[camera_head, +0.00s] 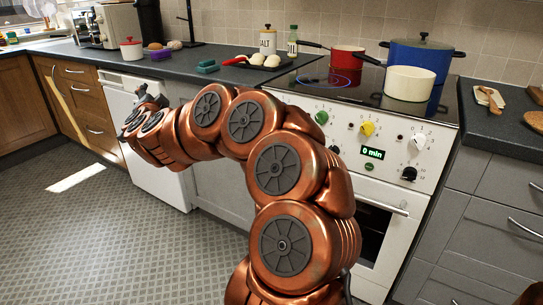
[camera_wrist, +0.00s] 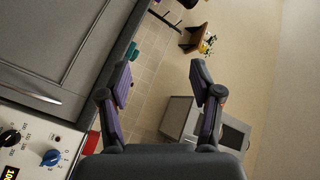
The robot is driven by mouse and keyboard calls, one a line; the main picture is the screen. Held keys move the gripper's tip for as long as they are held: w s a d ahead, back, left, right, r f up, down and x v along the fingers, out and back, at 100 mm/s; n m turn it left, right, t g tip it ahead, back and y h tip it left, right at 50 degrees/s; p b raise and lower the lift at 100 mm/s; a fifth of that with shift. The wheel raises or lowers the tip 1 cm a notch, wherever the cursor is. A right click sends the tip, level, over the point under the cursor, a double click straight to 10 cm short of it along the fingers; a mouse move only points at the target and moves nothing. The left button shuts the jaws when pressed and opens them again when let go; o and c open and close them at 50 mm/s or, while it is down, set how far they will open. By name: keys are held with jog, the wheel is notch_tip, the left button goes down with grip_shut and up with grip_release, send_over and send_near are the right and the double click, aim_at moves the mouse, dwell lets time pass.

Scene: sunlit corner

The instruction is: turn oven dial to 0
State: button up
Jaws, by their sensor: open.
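The white oven (camera_head: 392,212) has a front panel with several dials. A green dial (camera_head: 321,117), a yellow dial (camera_head: 367,128), a white dial (camera_head: 418,141) and a black dial (camera_head: 409,174) show, with a display (camera_head: 373,153) reading 0 min. My arm hides the panel's left part. I cannot tell which dial is meant. The wrist view shows a blue dial (camera_wrist: 50,157) and a black dial (camera_wrist: 10,138) at lower left. My gripper (camera_head: 150,93) is left of the oven, apart from the panel; in the wrist view its fingers (camera_wrist: 160,72) are spread and empty.
A blue pot (camera_head: 420,60), a cream pot (camera_head: 409,83) and a red pan (camera_head: 346,57) stand on the hob. The counter (camera_head: 130,65) left of it holds several small items. Grey drawers (camera_head: 497,215) stand right of the oven. The floor (camera_head: 90,240) at left is clear.

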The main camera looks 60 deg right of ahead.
jog(key=s+d+f+m+g+h+b, duration=0.2)
jog(key=s+d+f+m+g+b, duration=0.1)
jog(key=d, duration=0.6)
jog(key=s+d+f+m+g+h+b, duration=0.2)
jog(key=s+d+f+m+g+b, duration=0.2)
jog(key=s+d+f+g, duration=0.3)
jog(key=s+d+f+m+g+h+b, duration=0.3)
jog(key=s+d+f+m+g+b, duration=0.1)
jog(key=s+d+f, duration=0.5)
jog(key=shift+s+d+f+m+g, duration=0.15)
jog(key=shift+s+d+m+g, duration=0.1)
jog(key=shift+d+g, duration=0.3)
jog(key=shift+s+d+f+m+g, duration=0.1)
jog(key=shift+d+m+g, duration=0.2)
jog(key=shift+d, duration=0.45)
jog(key=shift+d+r+b, duration=0.15)
jog(key=shift+d+b, duration=0.15)
jog(key=shift+d, duration=0.4)
jog(key=c, duration=1.1)
jog(key=shift+c, duration=0.2)
